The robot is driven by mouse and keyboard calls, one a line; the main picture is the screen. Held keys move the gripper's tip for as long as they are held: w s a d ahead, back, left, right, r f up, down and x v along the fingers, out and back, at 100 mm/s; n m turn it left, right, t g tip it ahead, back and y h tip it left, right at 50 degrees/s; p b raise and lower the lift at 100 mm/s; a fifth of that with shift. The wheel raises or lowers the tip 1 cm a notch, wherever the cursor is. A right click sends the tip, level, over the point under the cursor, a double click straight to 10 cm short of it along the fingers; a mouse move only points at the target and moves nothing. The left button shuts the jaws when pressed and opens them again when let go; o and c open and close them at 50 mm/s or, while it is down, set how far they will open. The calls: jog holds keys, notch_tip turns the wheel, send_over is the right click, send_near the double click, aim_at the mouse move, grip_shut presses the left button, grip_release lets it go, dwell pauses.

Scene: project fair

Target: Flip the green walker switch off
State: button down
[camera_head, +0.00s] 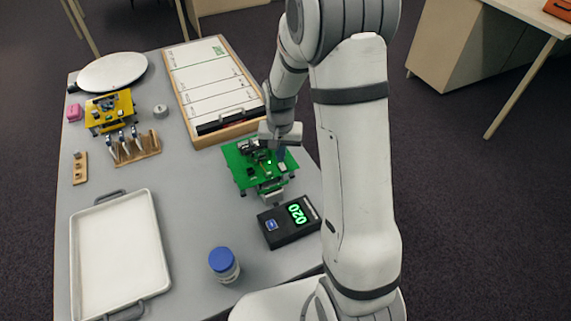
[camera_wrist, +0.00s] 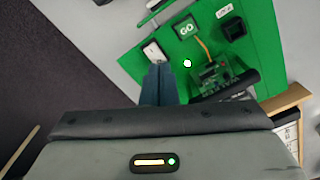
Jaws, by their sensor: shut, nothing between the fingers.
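The green walker (camera_head: 244,178) stands on the grey table below my gripper (camera_head: 281,155). In the wrist view its green board (camera_wrist: 190,25) fills the upper part, with a "GO" label, a black block and a wire. A small white switch (camera_wrist: 153,49) sits on the board near its edge. My gripper (camera_wrist: 158,70) is shut and empty, its fingertips just below the switch in the picture. I cannot tell whether they touch it. A small light (camera_wrist: 187,63) glows on the board. Which way the switch is tipped is unclear.
A black box with a green display (camera_head: 287,220) and a blue-lidded jar (camera_head: 223,264) stand in front. A white tray (camera_head: 120,245) lies at the left. A yellow walker (camera_head: 108,108) and a tool rack (camera_head: 135,148) stand farther back. A wooden-framed board (camera_head: 210,80) lies behind the green walker.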

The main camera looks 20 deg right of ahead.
jog(key=shift+f+b, duration=0.65)
jog(key=shift+f, duration=0.25)
dwell(0.3)
jog(key=shift+r+p, duration=2.3)
jog(key=shift+r, duration=1.2)
